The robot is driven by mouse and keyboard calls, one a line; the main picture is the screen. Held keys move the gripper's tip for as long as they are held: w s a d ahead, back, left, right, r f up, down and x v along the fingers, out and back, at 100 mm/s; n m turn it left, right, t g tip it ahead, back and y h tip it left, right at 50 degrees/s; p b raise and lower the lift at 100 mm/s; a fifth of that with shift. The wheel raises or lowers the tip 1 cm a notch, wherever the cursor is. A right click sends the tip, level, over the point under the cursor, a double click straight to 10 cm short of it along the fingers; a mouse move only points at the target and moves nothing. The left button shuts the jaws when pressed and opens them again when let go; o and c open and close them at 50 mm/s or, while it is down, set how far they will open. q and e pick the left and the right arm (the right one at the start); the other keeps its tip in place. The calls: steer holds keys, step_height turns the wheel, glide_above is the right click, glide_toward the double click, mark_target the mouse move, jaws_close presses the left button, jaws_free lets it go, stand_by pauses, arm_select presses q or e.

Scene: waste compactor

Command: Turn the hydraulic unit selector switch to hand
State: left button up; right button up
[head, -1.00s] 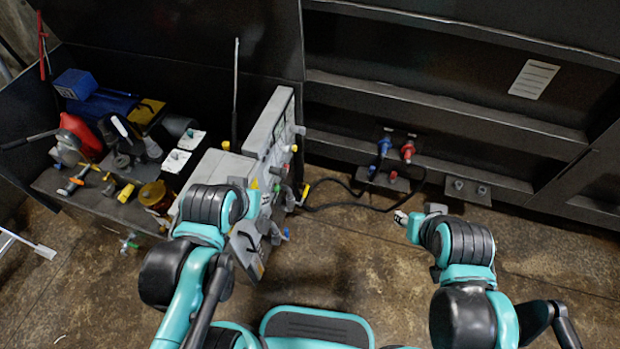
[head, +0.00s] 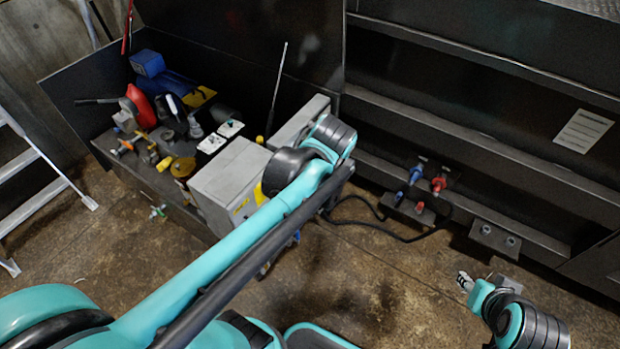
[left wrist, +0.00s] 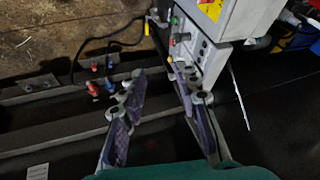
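The grey control box (head: 232,178) stands left of centre in the head view, with a grey panel (head: 297,122) behind it. My left arm covers most of the panel front, and the left gripper is hidden there. In the left wrist view the light panel face (left wrist: 213,58) with several small knobs and switches is at the upper right. I cannot tell which is the hydraulic unit selector switch. My left gripper (left wrist: 160,100) is open and empty, its fingers spread below the panel. My right gripper (head: 465,281) is low at the right, apart from everything; its finger state is unclear.
Red and blue connectors (head: 438,184) with a black cable (head: 375,225) are on the low ledge at right. A thin rod (head: 278,85) stands behind the box. The floor in front is open.

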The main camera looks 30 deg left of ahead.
arm_select(q)
steer(key=w+a+f+n+g+y+b, duration=0.1)
steer(key=w+a+f+n+g+y, duration=0.15)
steer(key=w+f, duration=0.45)
steer(key=w+a+f+n+g+y+b, duration=0.1)
steer(key=w+a+f+y, duration=0.3)
steer(key=w, duration=0.7)
step_height(320, 180, down, 19)
steer(key=w+a+n+g+y+b, duration=0.1)
steer(key=w+a+n+g+y, duration=0.1)
steer(key=n+g+y, duration=0.3)
steer(key=shift+n+t, duration=0.45)
steer(key=shift+n, duration=0.1)
steer(key=x, duration=0.7)
steer(key=shift+a+b, duration=0.35)
steer(key=shift+a, duration=0.05)
jaws_close()
